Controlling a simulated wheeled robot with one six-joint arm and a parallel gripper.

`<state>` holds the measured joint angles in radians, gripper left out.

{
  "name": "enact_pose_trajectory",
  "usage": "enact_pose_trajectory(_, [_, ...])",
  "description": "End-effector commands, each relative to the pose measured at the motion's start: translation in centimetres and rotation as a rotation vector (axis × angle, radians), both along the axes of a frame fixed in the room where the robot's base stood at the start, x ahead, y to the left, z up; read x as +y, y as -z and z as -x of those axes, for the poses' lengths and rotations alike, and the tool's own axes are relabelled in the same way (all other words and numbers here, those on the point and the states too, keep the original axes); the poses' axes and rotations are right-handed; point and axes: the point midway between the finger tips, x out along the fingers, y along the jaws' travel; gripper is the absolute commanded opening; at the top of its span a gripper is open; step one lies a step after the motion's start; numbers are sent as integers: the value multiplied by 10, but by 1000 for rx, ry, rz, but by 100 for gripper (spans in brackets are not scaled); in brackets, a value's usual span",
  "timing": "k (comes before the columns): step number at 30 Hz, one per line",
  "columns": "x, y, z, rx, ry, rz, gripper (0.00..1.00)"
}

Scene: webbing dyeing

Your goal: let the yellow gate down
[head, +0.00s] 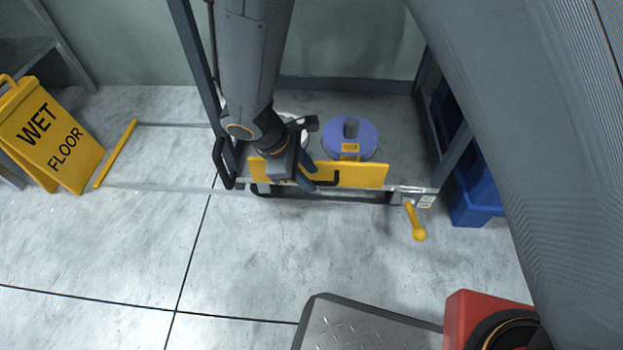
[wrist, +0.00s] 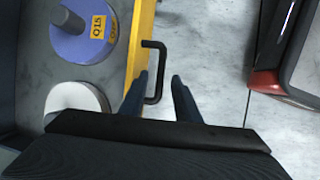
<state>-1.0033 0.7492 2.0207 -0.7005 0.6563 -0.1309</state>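The yellow gate (head: 360,175) stands upright along the front edge of a grey-framed bay in the head view. It also shows in the wrist view (wrist: 141,40). A black bar handle (wrist: 158,72) sticks out from its front face. My gripper (wrist: 160,77) is open, with its two dark blue fingers apart on either side of the handle's bar. I cannot tell whether they touch it. In the head view my gripper (head: 308,176) is at the gate's middle, and my arm hides the gate's left part.
Behind the gate stand a blue-purple round container (head: 362,134) with a yellow label and a white round object (wrist: 78,98). A yellow-knobbed lever (head: 415,222) is at the bay's front right. A wet-floor sign (head: 50,135) stands left, blue crates (head: 472,205) right.

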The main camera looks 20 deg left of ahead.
Motion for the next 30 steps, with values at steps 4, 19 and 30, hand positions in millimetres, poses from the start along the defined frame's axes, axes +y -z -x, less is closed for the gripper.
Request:
enact_pose_trajectory(4, [-5,12,-3,0,1,1,30])
enact_pose_trajectory(19, [-5,12,-3,0,1,0,0])
enact_pose_trajectory(30, [4,13,7,0,-20,0,0])
